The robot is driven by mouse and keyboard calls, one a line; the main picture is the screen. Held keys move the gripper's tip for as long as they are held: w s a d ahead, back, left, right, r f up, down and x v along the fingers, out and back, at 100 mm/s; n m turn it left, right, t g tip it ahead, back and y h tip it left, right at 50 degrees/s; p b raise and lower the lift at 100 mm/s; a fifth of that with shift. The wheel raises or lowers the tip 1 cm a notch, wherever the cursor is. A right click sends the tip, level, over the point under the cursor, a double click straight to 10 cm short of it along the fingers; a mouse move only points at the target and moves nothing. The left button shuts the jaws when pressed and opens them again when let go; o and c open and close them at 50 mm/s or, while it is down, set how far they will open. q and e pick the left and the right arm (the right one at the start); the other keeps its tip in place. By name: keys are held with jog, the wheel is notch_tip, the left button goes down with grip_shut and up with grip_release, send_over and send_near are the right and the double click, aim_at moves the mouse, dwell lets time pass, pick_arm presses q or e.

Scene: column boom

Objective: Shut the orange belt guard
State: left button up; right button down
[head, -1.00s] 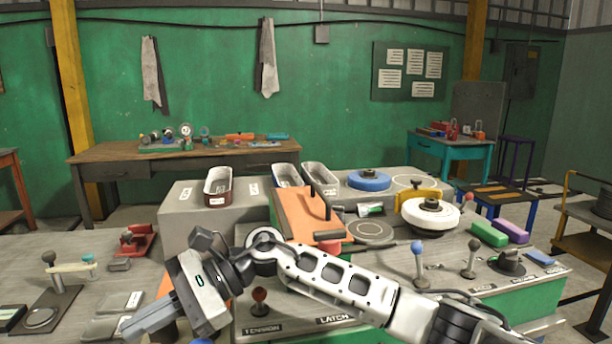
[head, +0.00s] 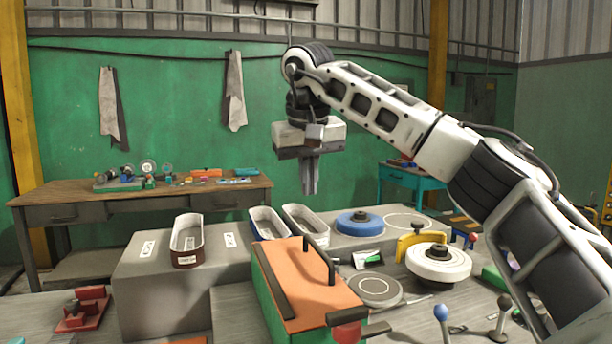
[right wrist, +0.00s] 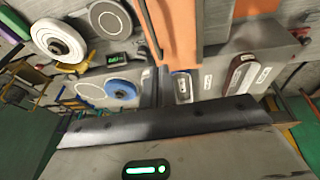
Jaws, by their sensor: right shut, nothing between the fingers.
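The orange belt guard (head: 310,270) is a flat orange cover with a black bar handle (head: 318,260), on a green-sided housing at the front middle in the head view. A dark strip runs along its left edge. I cannot tell whether the cover lies fully down. My right gripper (head: 310,188) points downward, shut and empty, above and beyond the guard, apart from it. In the right wrist view the orange guard (right wrist: 183,35) shows at the top centre, past the fingers (right wrist: 160,85). My left gripper is not in view.
A red knob (head: 347,332) is at the guard's front. A white wheel (head: 438,262), a yellow bracket (head: 408,243) and a blue disc (head: 360,222) stand to its right. Open trays (head: 187,240) stand behind and left. Lever knobs (head: 441,312) are at front right. Air above the guard is clear.

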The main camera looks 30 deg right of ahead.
send_over(318, 247)
jog(key=a, duration=0.1)
notch_tip(318, 247, down, 8)
jog(key=shift+f, duration=0.55)
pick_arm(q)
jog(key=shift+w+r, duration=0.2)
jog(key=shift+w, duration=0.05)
pick_arm(e)
jog(key=shift+f, duration=0.1)
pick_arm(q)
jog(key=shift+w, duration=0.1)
pick_arm(e)
jog(key=shift+s+d+f+y, duration=0.15)
jog(key=shift+d+f+y, duration=0.2)
jog(key=shift+f, duration=0.2)
jog(key=shift+s+d+f+y, duration=0.1)
jog(key=shift+d+f+y, duration=0.2)
jog(key=shift+f, duration=0.2)
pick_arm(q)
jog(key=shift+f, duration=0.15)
pick_arm(e)
jog(key=shift+a, duration=0.1)
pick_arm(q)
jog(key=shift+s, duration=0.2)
pick_arm(e)
jog(key=shift+f, duration=0.1)
